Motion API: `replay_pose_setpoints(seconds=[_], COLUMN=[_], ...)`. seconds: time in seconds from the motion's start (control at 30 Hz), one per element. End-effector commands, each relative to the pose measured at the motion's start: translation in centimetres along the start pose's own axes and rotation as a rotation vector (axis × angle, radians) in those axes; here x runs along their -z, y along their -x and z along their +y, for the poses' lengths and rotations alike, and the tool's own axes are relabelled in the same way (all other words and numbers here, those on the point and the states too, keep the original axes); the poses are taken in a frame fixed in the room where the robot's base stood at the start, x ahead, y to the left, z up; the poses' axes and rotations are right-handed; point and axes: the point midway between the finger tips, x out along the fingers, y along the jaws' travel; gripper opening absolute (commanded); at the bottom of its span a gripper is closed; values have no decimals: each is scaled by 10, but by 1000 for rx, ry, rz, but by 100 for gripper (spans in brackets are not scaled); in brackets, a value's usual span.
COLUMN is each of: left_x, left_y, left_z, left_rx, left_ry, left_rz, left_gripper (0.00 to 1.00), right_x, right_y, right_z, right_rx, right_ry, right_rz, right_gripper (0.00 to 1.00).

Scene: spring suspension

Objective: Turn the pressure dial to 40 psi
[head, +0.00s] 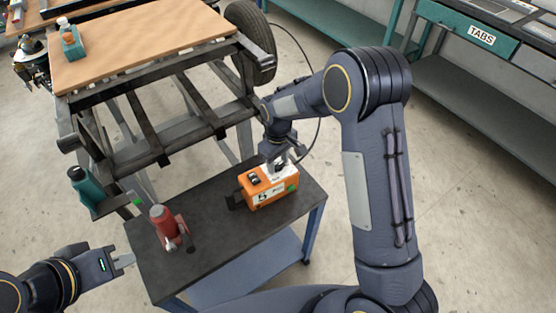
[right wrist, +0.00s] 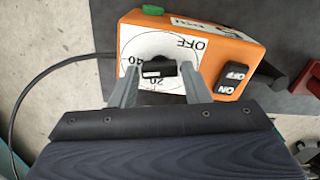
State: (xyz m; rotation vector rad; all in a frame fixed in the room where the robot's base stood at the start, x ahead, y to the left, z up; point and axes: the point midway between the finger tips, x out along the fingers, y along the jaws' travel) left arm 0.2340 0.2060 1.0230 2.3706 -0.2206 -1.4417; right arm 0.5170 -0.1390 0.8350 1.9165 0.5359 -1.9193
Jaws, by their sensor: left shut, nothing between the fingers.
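The orange compressor box (head: 268,187) stands on the dark cart top. In the right wrist view its white dial face (right wrist: 180,50) shows OFF, 40 and 20 markings, the latter two partly covered. The black dial knob (right wrist: 158,70) carries a short pale mark; I cannot tell its exact setting. My right gripper (right wrist: 159,66) has its fingers apart on either side of the knob, with small gaps seeming to show. In the head view my right gripper (head: 281,163) is over the box's top. My left gripper (head: 124,261) is shut and empty at the cart's left edge.
A black ON/OFF rocker switch (right wrist: 231,79) sits beside the dial. A red bottle jack (head: 166,225) stands on the cart top (head: 215,235). A teal bottle (head: 86,187) is at left. A trailer with a wooden deck (head: 140,45) stands behind; a dark hose runs by the box.

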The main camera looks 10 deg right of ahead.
Motion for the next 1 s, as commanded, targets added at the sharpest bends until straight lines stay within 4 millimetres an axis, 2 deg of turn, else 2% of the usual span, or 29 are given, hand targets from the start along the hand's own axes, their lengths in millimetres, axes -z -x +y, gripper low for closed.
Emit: replay_pose_setpoints(seconds=[0.03, 0.2, 0.23, 0.33, 0.6, 0.9, 0.93, 1.0], left_x=[0, 0, 0, -1, -4, -4, -4, -4], left_y=[0, 0, 0, -2, -7, -7, -7, -7], left_z=[0, 0, 0, -1, -3, -3, -3, -3], left_rx=[0, 0, 0, 0, 0, 0, 0, 0], left_ry=[0, 0, 0, 0, 0, 0, 0, 0], left_rz=[0, 0, 0, 0, 0, 0, 0, 0], left_gripper=[0, 0, 0, 0, 0, 0, 0, 0], right_x=[0, 0, 0, 0, 0, 0, 0, 0], right_y=[0, 0, 0, 0, 0, 1, 1, 1], right_z=[0, 0, 0, 0, 1, 1, 1, 1], right_rx=[0, 0, 0, 0, 0, 0, 0, 0], right_ry=[0, 0, 0, -28, -262, -278, -278, -278], right_rz=[0, 0, 0, 1, 2, 1, 1, 1], right_gripper=[35, 13, 12, 12, 12, 12, 38, 47])
